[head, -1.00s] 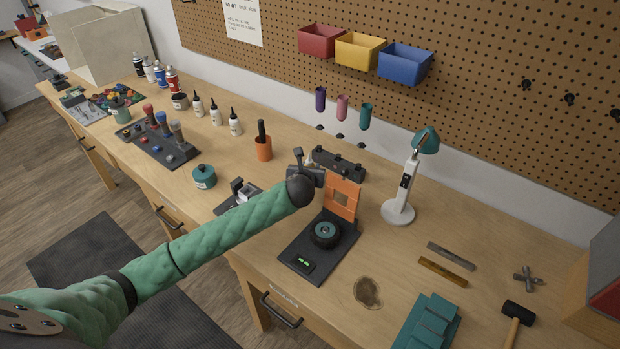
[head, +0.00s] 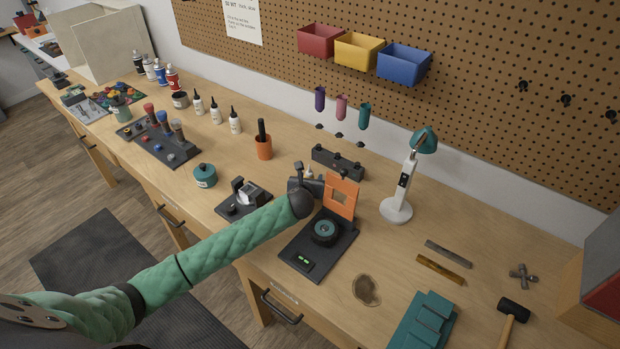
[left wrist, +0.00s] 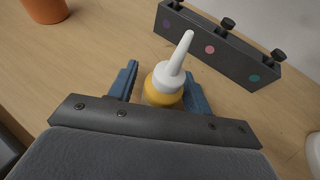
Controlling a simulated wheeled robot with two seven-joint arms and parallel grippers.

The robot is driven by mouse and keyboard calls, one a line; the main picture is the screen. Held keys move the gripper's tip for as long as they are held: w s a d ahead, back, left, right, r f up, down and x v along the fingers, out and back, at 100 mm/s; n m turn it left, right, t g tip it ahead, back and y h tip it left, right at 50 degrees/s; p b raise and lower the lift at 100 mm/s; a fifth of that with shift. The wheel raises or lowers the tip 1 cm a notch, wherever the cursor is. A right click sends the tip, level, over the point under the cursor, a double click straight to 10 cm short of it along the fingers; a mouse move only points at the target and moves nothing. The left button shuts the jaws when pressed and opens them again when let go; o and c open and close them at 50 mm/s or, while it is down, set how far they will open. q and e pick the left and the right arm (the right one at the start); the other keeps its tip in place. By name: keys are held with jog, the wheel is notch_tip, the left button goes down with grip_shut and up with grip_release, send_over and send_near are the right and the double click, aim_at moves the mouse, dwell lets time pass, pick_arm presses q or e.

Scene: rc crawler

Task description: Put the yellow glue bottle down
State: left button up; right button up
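The yellow glue bottle (left wrist: 163,88) with its white nozzle stands upright between the fingers of my left gripper (left wrist: 160,88) in the left wrist view. A gap shows between the left finger and the bottle; the right finger is close beside it, and I cannot tell whether they touch. The gripper looks open around it. In the head view my left gripper (head: 306,182) is low over the bench and hides most of the bottle; only the white nozzle tip (head: 309,172) shows. A dark rack with coloured dots (head: 338,163) is just behind. My right gripper is not in view.
An orange panel (head: 340,195) and a dark stand with a wheel (head: 323,232) are right of the gripper. A dark device (head: 243,199) lies to its left. An orange cup (head: 264,148) and a white lamp (head: 397,209) stand nearby.

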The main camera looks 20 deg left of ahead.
pick_arm(q)
jog(key=shift+r, duration=0.1)
jog(key=shift+s, duration=0.25)
jog(key=b+v, duration=0.3)
jog(key=v, duration=0.7)
jog(key=shift+b, duration=0.35)
jog(key=shift+v, duration=0.75)
jog(key=shift+r, duration=0.1)
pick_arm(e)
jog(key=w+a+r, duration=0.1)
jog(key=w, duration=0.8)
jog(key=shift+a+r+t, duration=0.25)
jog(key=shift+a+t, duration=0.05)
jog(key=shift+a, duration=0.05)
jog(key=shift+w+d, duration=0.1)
